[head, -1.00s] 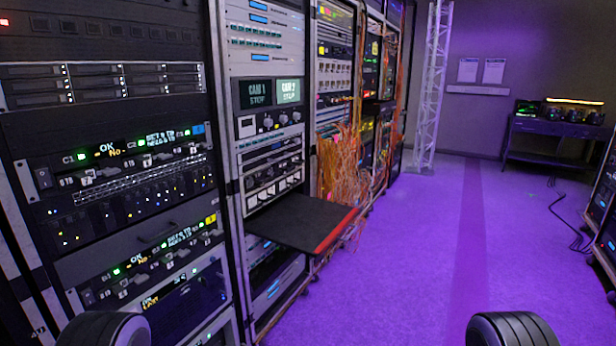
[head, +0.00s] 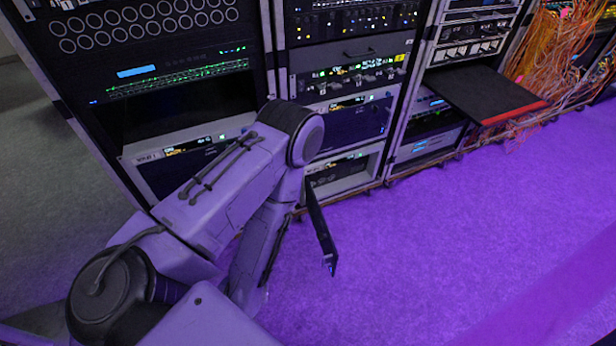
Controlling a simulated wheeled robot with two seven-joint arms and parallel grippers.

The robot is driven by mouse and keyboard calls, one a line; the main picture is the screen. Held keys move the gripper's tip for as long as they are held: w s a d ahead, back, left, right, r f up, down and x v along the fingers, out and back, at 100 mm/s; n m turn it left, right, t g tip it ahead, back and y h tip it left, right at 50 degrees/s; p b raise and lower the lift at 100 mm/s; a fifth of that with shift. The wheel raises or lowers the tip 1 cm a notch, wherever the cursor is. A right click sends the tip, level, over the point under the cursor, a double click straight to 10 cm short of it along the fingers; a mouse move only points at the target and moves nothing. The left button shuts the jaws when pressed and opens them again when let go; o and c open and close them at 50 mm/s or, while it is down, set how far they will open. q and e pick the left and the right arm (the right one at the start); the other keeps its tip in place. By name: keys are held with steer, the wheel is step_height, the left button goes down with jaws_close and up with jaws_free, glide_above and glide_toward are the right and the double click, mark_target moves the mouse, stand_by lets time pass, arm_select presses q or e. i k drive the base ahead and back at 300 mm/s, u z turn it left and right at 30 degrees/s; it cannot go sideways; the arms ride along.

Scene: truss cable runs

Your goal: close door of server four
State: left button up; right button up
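A thin dark panel (head: 321,232), which looks like an open server door, sticks out from the lower part of the middle rack, seen nearly edge-on. It stands beside a low server unit (head: 345,168) with a small lit display. No readable number shows, so I cannot tell whether this is server four. My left arm reaches in from the left, bends at the rack and folds back down just left of the panel. It covers part of the rack front. My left gripper is not visible, and I cannot tell whether the arm touches the panel. My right gripper is out of view.
A black shelf with a red front edge (head: 487,92) juts from the rack to the right. Orange cables (head: 560,50) hang beyond it. Another rack (head: 155,60) stands at the left. The purple-lit floor (head: 430,260) in front is clear.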

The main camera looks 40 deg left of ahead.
mark_target(331, 255)
steer(key=u, duration=1.1)
steer(key=i, duration=0.35)
steer(key=z, duration=0.15)
steer(key=k, duration=0.5)
steer(key=u, duration=1.95)
steer(key=i, duration=1.25)
steer(key=z, duration=2.25)
